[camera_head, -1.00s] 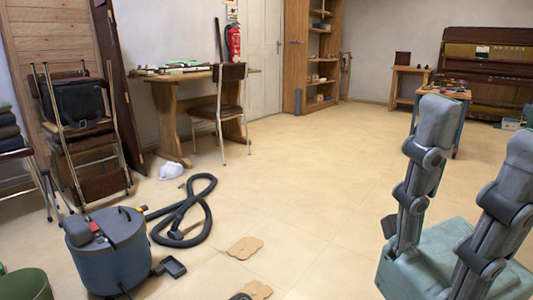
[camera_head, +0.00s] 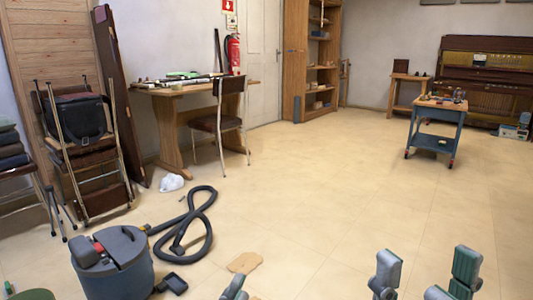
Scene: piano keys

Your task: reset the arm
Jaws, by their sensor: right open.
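My right gripper (camera_head: 427,273) shows at the bottom edge, right of the middle. Its grey-green fingers stand apart with nothing between them, so it is open and empty over the bare floor. Its palm and arm are cut off below the frame. Another small grey fingertip of mine (camera_head: 234,287) shows at the bottom edge left of the middle, seemingly on my left gripper. Too little of it shows to tell open from shut.
A blue-grey vacuum cleaner (camera_head: 117,268) with a black hose (camera_head: 207,230) stands at lower left. Stacked chairs (camera_head: 88,165) and a wooden desk (camera_head: 165,112) line the left wall. A blue trolley (camera_head: 437,125) stands at right before a piano (camera_head: 490,75). The middle floor is clear.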

